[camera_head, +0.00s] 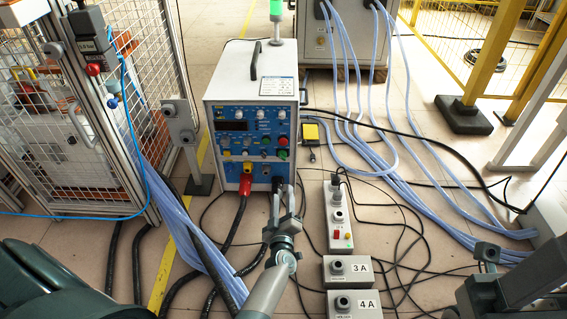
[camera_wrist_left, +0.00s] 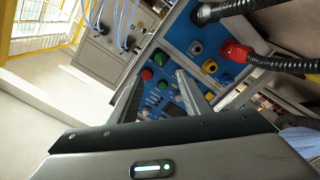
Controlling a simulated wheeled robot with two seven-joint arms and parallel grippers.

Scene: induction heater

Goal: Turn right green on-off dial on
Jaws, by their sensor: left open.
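The heater cabinet (camera_head: 251,75) is white with a blue control panel (camera_head: 235,150). A green dial (camera_head: 283,154) sits at the panel's right side, just below a red one (camera_head: 282,141). The green dial also shows in the left wrist view (camera_wrist_left: 147,74), beside the red one (camera_wrist_left: 161,58). My left gripper (camera_head: 289,190) is in front of the panel, below and apart from the green dial. In the left wrist view its open, empty fingers (camera_wrist_left: 160,90) point toward the panel, with the green dial ahead between them. Part of my right arm shows at the bottom right; its jaws cannot be made out.
A red plug (camera_head: 245,184) and thick black cables hang from the panel's lower front. Loose cables cover the floor. A mesh fence stands at left.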

